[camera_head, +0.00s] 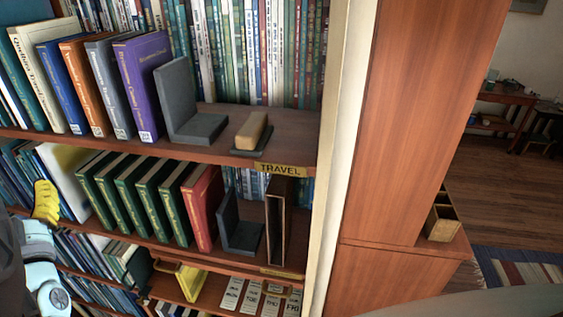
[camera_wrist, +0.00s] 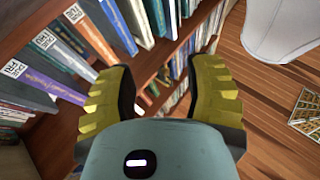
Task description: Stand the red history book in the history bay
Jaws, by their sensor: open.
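A red book (camera_head: 203,205) stands upright on the middle shelf at the right end of a row of green books (camera_head: 140,195), against a dark bookend (camera_head: 238,225). I cannot read its spine, and I see no sign naming a history bay. My gripper (camera_head: 46,201) is at the left edge of the head view, in front of the shelves and well left of the red book. In the wrist view my gripper (camera_wrist: 163,72) has its yellow fingers apart with nothing held between them; books on shelves show beyond. I cannot pick out the red book there.
The upper shelf holds a purple book (camera_head: 146,80), a grey bookend (camera_head: 188,110) and a tan block (camera_head: 251,131) above a TRAVEL label (camera_head: 281,170). An upright wooden holder (camera_head: 280,222) stands right of the dark bookend. A wooden side panel (camera_head: 415,120) bounds the right.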

